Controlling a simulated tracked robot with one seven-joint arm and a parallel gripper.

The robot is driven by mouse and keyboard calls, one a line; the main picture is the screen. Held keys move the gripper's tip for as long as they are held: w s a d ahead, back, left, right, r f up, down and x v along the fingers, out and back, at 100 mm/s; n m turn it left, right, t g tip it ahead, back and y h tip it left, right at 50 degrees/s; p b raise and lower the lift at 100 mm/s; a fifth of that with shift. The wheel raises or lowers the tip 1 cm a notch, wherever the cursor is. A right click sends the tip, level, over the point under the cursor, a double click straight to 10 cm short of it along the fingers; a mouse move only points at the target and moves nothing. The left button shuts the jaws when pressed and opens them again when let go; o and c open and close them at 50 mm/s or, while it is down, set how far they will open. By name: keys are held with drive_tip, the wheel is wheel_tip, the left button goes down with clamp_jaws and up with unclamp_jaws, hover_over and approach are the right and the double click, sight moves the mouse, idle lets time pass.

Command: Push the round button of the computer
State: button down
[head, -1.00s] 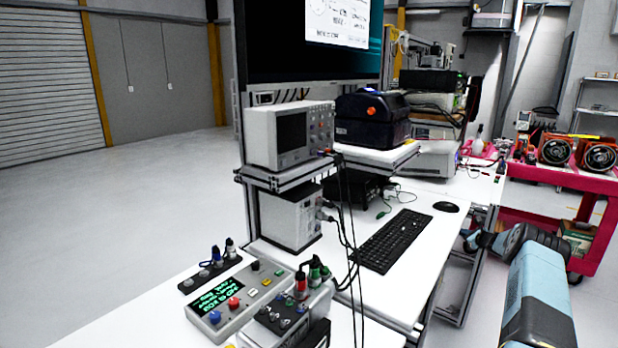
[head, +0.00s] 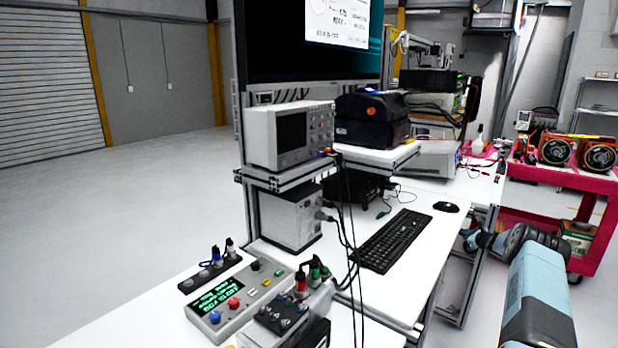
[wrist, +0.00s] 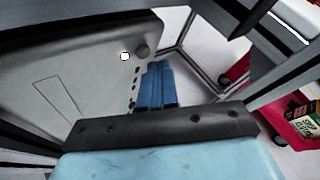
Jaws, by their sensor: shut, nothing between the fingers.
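In the wrist view a large grey panel (wrist: 70,75), which looks like the computer's front, fills the left side at a tilt. Near its upper right corner are a small bright white spot (wrist: 124,56) and, just right of it, a dark grey round button (wrist: 141,50). My gripper (wrist: 158,66) has blue fingers shut together with nothing between them. In the picture its tips lie just below and right of the round button; I cannot tell the gap in depth. In the head view my blue arm reaches beside the bench at the right, and I cannot make out this panel there.
Dark frame bars (wrist: 240,40) run close above and right of the gripper. A red cart (head: 570,180) stands to the right. The white bench (head: 395,295) carries a keyboard (head: 390,240), a mouse (head: 446,207) and a control box (head: 240,300). Open floor lies to the left.

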drive_tip(key=shift+w+a, duration=0.15)
drive_tip(key=shift+a, duration=0.05)
idle(0.5)
drive_tip(key=shift+w+a+r, duration=0.1)
drive_tip(key=shift+a, duration=0.15)
idle(0.5)
drive_tip(key=shift+s+d, duration=0.3)
drive_tip(key=shift+d, duration=0.15)
drive_tip(key=s+d, duration=0.1)
drive_tip(key=d, duration=0.1)
drive_tip(key=s+d, duration=0.2)
drive_tip(key=shift+s+d, duration=0.3)
drive_tip(key=shift+d, duration=0.1)
idle(0.5)
